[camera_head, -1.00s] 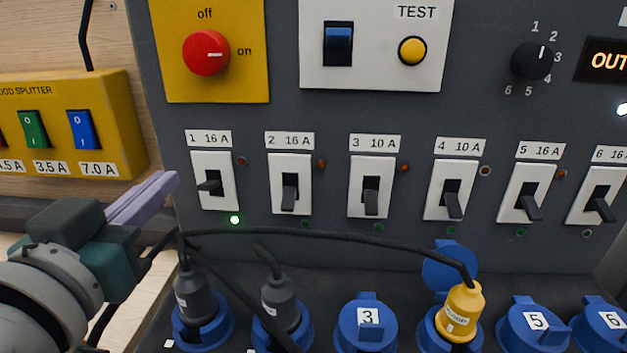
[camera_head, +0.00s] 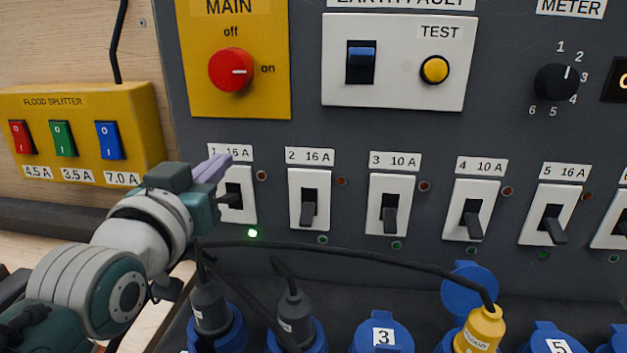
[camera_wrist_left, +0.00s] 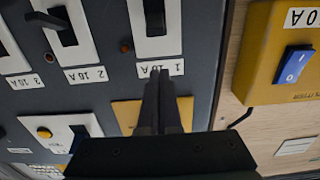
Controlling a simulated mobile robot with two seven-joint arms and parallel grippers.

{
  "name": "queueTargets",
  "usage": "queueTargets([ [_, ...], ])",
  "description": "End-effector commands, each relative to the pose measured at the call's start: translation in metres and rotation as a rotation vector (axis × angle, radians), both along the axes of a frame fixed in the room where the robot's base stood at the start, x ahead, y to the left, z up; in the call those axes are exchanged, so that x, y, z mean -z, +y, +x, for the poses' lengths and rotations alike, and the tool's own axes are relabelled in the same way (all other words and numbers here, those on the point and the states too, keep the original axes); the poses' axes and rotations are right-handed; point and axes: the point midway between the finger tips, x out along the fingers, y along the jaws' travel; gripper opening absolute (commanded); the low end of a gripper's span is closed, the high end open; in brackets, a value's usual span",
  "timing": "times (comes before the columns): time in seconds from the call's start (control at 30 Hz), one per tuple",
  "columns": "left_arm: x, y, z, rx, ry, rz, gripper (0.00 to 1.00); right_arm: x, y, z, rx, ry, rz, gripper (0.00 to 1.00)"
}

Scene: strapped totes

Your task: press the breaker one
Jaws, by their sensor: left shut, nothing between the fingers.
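Breaker one, a white switch plate (camera_head: 244,207) labelled "1 16 A", is on the grey panel in the head view. Its black lever sticks out to the left, and the green light (camera_head: 252,233) below it is lit. My left gripper (camera_head: 213,170) is shut and empty, with its fingertips at the plate's upper left, partly covering it. In the left wrist view the shut fingers (camera_wrist_left: 159,90) point toward the breaker one plate (camera_wrist_left: 172,45), overlapping its label. I cannot tell whether they touch it. My right gripper is not in view.
Breaker two (camera_head: 310,200) and several more stand to the right, levers down. The red main knob (camera_head: 232,70) and yellow test button (camera_head: 435,70) are above. A yellow flood splitter box (camera_head: 85,150) is at left. Plugs, a black cable and blue sockets (camera_head: 382,335) lie below.

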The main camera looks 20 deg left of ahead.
Motion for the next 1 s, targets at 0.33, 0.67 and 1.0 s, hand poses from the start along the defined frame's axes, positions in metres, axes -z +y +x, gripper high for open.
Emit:
queueTargets([
  [0.33, 0.035, -0.001, -0.004, -0.001, 0.002, 0.0, 0.0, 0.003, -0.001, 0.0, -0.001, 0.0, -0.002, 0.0],
  [0.67, 0.038, -0.001, -0.006, -0.001, 0.0, 0.0, 0.0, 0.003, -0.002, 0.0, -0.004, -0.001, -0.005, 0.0],
  [1.0, 0.053, -0.002, -0.009, 0.0, -0.099, 0.023, 0.0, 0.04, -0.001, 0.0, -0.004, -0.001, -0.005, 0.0],
])
